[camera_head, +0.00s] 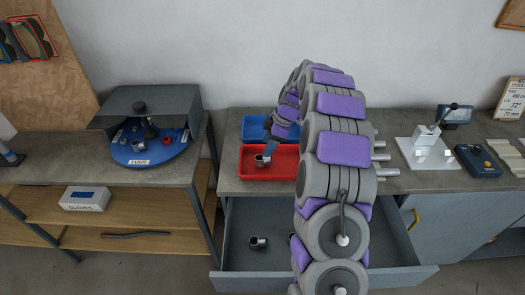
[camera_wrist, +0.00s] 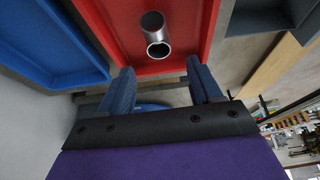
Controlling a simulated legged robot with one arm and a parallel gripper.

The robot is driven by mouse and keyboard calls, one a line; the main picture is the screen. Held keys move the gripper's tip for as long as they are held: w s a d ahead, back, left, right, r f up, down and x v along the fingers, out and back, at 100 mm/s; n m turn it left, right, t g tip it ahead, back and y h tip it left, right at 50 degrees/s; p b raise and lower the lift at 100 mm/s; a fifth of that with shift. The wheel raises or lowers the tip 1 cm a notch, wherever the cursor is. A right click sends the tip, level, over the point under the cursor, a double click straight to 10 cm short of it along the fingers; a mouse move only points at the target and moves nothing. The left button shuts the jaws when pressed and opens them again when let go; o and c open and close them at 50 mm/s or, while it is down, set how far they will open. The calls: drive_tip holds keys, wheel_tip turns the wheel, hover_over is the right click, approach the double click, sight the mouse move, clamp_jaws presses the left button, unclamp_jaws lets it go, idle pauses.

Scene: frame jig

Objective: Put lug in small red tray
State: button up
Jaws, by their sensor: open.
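A small grey metal lug (camera_head: 261,160) is in the small red tray (camera_head: 250,175), towards its middle. In the wrist view the lug (camera_wrist: 156,35) shows its open round end, with the floor of the red tray (camera_wrist: 105,22) around it. My gripper (camera_wrist: 160,78) is open, its two dark blue fingers apart with nothing between them, close to the lug. In the head view my gripper is small and sits at the tray's back, partly hidden by my arm. Another lug-like part (camera_head: 258,243) lies in the open drawer.
A blue tray (camera_head: 256,127) stands behind the red tray. A blue round turntable (camera_head: 160,160) labelled LUGS under a grey hood holds several parts on the left bench. The open drawer (camera_head: 275,262) juts out below. A white fixture (camera_head: 425,155) stands right of my arm.

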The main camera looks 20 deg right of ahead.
drive_tip(key=s+a+r+m+g+h, duration=0.1)
drive_tip(key=s+a+r+m, duration=0.2)
drive_tip(key=s+a+r, duration=0.5)
drive_tip(key=s+a+r+m+g, duration=0.1)
drive_tip(key=s+a+r+m, duration=0.3)
drive_tip(key=s, duration=0.7)
drive_tip(key=s+a+m+h, duration=0.1)
drive_tip(key=s+m, duration=0.2)
drive_tip(key=s, duration=0.9)
drive_tip(key=s+a+f+m+g+h, duration=0.1)
drive_tip(key=s+a+m+h, duration=0.1)
drive_tip(key=s, duration=1.1)
drive_tip(key=shift+s+a+m, duration=0.15)
drive_tip(key=shift+s+m, duration=0.1)
drive_tip(key=shift+m, duration=0.55)
